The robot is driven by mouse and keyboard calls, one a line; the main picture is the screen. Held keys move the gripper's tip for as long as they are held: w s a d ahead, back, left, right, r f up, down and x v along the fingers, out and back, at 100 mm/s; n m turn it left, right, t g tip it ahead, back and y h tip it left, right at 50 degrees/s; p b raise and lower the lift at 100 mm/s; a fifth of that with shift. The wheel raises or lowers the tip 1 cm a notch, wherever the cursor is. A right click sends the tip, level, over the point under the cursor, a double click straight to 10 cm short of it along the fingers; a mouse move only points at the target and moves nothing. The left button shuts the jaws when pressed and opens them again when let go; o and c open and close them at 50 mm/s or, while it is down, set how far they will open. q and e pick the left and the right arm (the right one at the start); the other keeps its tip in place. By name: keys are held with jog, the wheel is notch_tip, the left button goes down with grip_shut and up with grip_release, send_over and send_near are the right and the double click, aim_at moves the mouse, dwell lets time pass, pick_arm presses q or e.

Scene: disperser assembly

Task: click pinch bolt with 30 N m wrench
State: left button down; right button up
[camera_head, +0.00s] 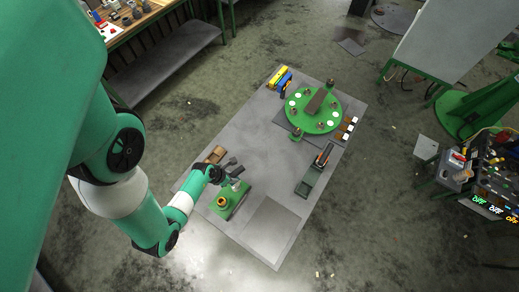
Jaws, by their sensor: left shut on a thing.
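My left gripper (233,174) reaches in from the left over the near part of the grey work surface (262,140). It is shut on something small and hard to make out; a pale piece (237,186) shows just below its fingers. Close below stands a green block (230,200) with a yellow-orange ring (222,201) on it. I cannot tell whether the held thing touches the block. I cannot pick out the 30 N m wrench or the pinch bolt for sure at this size. My right gripper is not in view.
A round green plate (316,122) with several small parts stands toward the back. A long green holder (309,184) with a dark and orange tool (324,156) is at right. The middle is clear.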

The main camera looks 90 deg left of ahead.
pick_arm(q)
jog(key=shift+f+b, duration=0.3)
jog(key=shift+f, duration=0.1)
jog(key=shift+f+b, duration=0.8)
jog(key=shift+f, duration=0.5)
jog(key=m+h, duration=0.1)
jog(key=m, duration=0.4)
jog(key=shift+t+h, duration=0.4)
jog(key=m+h, duration=0.2)
jog(key=m, duration=0.3)
jog(key=shift+p, duration=0.3)
